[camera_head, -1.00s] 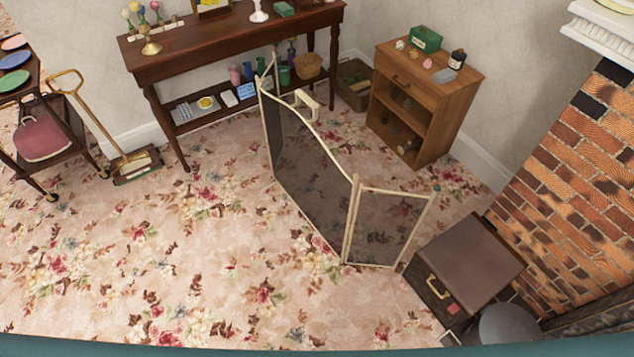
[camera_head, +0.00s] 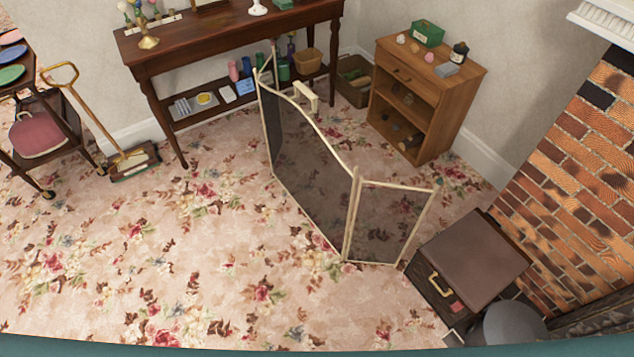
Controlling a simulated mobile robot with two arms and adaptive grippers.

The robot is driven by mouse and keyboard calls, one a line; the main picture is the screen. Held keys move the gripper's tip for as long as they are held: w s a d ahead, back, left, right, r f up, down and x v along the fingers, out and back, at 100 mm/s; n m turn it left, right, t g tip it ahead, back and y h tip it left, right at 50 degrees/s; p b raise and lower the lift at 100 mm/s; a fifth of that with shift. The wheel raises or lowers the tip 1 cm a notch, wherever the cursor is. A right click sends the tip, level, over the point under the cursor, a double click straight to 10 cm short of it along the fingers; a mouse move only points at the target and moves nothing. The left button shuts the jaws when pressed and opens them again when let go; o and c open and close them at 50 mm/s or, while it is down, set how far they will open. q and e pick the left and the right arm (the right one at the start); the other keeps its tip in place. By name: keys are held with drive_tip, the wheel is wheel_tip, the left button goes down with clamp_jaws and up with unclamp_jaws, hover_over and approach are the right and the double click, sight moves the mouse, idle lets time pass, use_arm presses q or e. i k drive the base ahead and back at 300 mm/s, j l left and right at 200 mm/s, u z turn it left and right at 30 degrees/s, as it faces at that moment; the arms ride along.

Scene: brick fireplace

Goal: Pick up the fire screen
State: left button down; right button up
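The fire screen (camera_head: 315,172) stands upright on the floral carpet in the middle of the view. It has dark mesh panels in cream frames. A wide panel runs from back left to front right, and a narrower panel (camera_head: 388,224) folds off to the right. A cream handle (camera_head: 306,96) shows at its top edge. Another folded part at its far left end is seen nearly edge-on. Neither of my grippers is in view.
A brown box (camera_head: 468,262) with a brass handle stands close right of the screen, by the brick fireplace (camera_head: 575,175). A console table (camera_head: 230,45) and a wooden cabinet (camera_head: 428,90) stand behind. A carpet sweeper (camera_head: 133,162) is at left. Open carpet (camera_head: 190,260) lies left and in front.

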sight(302, 160)
drive_tip(key=i+j+z, duration=0.1)
drive_tip(key=z, duration=0.75)
drive_tip(key=i+j+z, duration=0.1)
drive_tip(key=j+z, duration=0.25)
drive_tip(key=j, duration=0.3)
drive_tip(key=j+z, duration=0.35)
drive_tip(key=j, duration=0.25)
drive_tip(key=j+z, duration=0.35)
drive_tip(key=j, duration=0.35)
